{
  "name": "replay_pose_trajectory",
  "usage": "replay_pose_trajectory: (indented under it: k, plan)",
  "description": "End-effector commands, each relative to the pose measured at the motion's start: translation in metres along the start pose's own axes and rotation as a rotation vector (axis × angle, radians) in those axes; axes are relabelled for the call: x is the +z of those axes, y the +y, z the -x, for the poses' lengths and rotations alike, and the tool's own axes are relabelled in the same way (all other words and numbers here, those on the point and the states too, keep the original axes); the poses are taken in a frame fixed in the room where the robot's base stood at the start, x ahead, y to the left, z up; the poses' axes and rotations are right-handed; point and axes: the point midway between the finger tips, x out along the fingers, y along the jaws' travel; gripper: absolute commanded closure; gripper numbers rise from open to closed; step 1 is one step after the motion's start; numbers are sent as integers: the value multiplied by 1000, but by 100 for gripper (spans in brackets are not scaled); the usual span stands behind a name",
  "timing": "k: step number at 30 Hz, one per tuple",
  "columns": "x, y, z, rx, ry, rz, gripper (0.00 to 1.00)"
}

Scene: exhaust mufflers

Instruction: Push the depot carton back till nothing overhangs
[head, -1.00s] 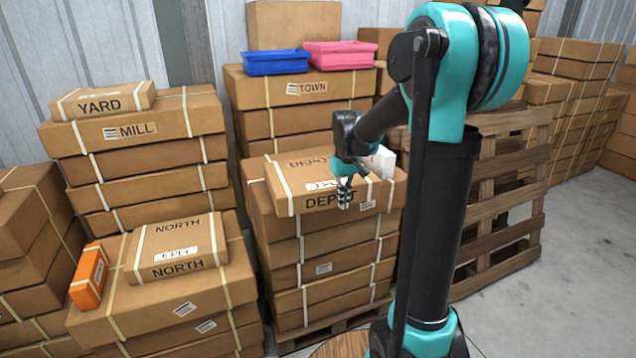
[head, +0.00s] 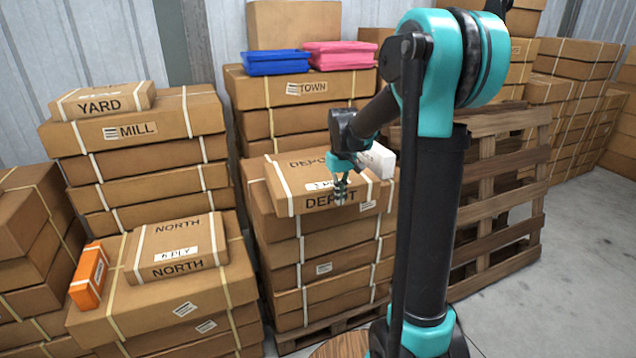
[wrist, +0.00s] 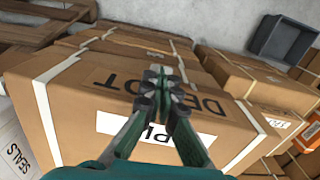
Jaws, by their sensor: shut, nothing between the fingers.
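The depot carton (head: 300,195) is a brown strapped box lettered DEPOT, lying on top of the middle stack (head: 320,250). It sits at a slight skew on the carton below. Its front edge appears to reach to or past the stack's front; I cannot tell how far. My gripper (head: 340,192) is shut and empty, fingers pointing down at the carton's front side by the lettering. In the wrist view my gripper (wrist: 160,82) is in front of the carton (wrist: 75,95), over its lettering; whether it touches is unclear.
A white box (head: 377,160) is right of my gripper. Left are the NORTH carton (head: 180,235), an orange box (head: 90,275) and the MILL stack (head: 140,135). Behind, the TOWN stack (head: 275,90) carries a blue bin (head: 275,65) and a pink bin (head: 340,57). Wooden pallets (head: 500,190) stand right.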

Motion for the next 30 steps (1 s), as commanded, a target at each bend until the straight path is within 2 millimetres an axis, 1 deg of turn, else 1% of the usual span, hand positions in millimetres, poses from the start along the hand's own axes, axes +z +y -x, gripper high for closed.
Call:
replay_pose_trajectory:
  k: [30]
  plan:
    - [-46, -1, 0, 0, 0, 1, 100]
